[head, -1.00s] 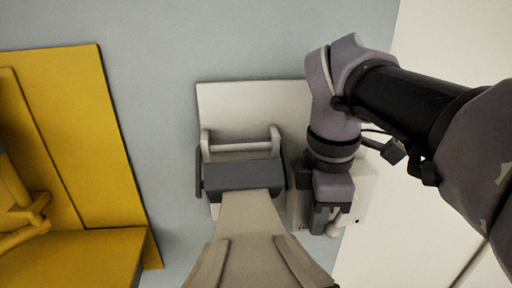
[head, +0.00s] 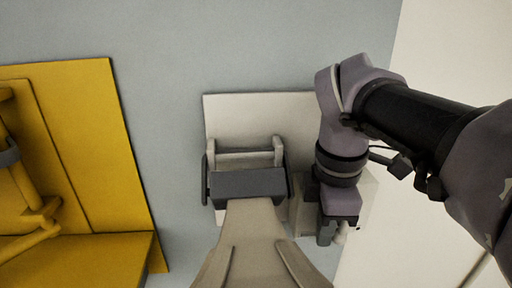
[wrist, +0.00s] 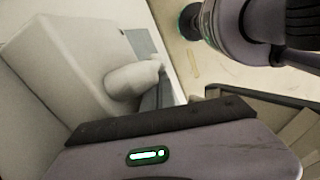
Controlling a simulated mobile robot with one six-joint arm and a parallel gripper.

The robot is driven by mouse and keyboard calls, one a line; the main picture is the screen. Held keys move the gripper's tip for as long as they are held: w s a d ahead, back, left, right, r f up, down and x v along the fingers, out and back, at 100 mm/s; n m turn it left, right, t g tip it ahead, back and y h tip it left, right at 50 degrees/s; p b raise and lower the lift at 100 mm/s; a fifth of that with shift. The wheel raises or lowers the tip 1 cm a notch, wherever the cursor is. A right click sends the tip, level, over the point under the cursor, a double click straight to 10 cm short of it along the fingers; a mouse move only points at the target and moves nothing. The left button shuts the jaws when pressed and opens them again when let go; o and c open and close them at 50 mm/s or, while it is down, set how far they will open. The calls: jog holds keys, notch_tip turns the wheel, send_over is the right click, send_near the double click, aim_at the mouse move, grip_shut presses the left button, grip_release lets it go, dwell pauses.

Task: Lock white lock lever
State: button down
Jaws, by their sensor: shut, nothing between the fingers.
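The white lock lever (wrist: 132,80) is a rounded stub on the side of a white box (wrist: 60,70) in the wrist view. In the head view only a small pale bit of the lever (head: 342,235) shows beside my fingers, and my gripper hides the rest. My gripper (head: 328,232) points down at the right side of the white unit, with its fingers shut and empty. In the wrist view a grey finger (wrist: 158,92) lies right beside the lever; I cannot tell whether they touch.
A pale backplate (head: 225,115) with a cross bar and a dark grey block (head: 248,184) stands left of my gripper. A yellow unit (head: 85,140) is at the far left. Bare grey-blue wall (head: 170,60) lies between them.

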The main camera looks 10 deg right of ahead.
jog(key=shift+r+p, duration=0.75)
jog(key=shift+p, duration=0.1)
notch_tip(320, 180, up, 7)
jog(key=p, duration=0.1)
jog(key=shift+s+r, duration=0.2)
jog(key=shift+s, duration=0.05)
jog(key=shift+a, duration=0.1)
